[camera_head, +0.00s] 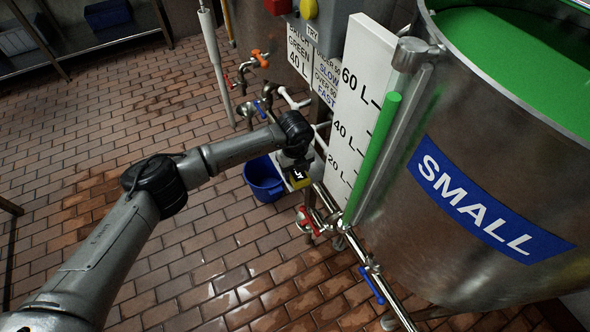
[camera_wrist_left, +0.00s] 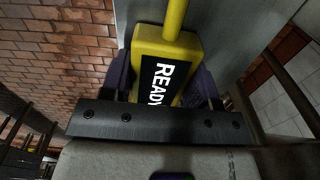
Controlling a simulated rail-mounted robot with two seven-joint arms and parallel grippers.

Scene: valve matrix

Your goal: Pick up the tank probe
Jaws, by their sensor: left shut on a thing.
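The tank probe is a yellow block with a black label reading READY and a yellow rod at one end; it fills the middle of the left wrist view (camera_wrist_left: 146,47). My left gripper (camera_wrist_left: 166,88) is shut on it, with a dark finger on each side of the block. In the head view, a small yellow part of the probe (camera_head: 300,181) shows below my left gripper (camera_head: 296,168), between the blue bucket and the white level scale. The far end of the rod is cut off in the wrist view. My right gripper is not in view.
The steel tank marked SMALL (camera_head: 465,190) stands at right with a green sight tube (camera_head: 371,158) and a litre scale (camera_head: 362,75). Pipes with red (camera_head: 306,220) and blue (camera_head: 372,285) valve handles run low beside it. A blue bucket (camera_head: 262,178) stands on the brick floor.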

